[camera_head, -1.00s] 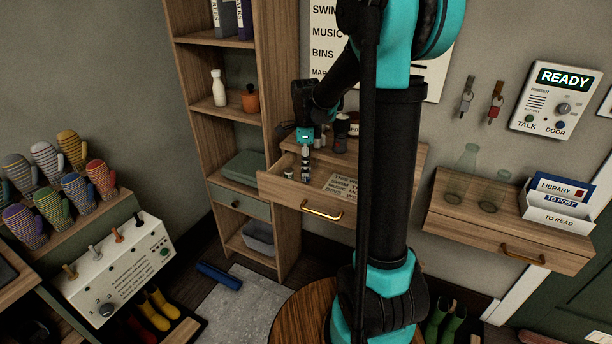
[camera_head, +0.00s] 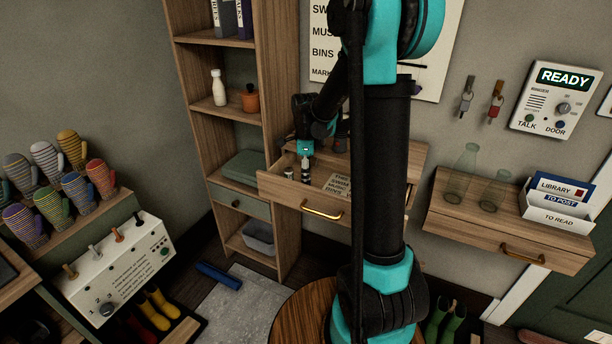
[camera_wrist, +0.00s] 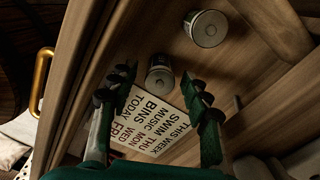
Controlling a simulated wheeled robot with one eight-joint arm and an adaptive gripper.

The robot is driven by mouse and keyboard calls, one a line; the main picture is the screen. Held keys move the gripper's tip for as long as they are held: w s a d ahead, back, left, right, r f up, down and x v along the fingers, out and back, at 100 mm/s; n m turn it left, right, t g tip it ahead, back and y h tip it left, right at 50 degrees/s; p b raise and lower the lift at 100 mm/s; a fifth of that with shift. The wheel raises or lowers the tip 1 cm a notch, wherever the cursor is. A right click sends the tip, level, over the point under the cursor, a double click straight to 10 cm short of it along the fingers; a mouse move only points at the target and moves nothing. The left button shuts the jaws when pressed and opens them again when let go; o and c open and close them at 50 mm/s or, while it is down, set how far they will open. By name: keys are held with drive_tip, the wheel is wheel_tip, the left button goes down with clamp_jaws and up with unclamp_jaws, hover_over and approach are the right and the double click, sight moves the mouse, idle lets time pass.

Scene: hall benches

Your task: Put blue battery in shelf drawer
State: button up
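An open wooden drawer (camera_head: 288,190) with a brass handle pulls out from a wall unit. Two short cylinders with pale round ends stand in it, one under my gripper (camera_head: 305,162) and one (camera_head: 288,172) to its left. In the wrist view, one cylinder (camera_wrist: 160,74) is between the spread fingertips of my gripper (camera_wrist: 160,90), with gaps on both sides, and the other (camera_wrist: 206,28) is farther off. Neither shows a clear blue, so I cannot tell which is the blue battery. A printed note (camera_wrist: 160,122) lies on the drawer floor.
To the right, a wall shelf (camera_head: 480,225) has a shut drawer, glass bottles (camera_head: 462,172) and a letter holder (camera_head: 556,205). My arm hides part of the wall unit.

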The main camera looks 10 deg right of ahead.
drive_tip(key=shift+r, duration=0.1)
wheel_tip(320, 180, up, 12)
idle(0.6)
idle(1.2)
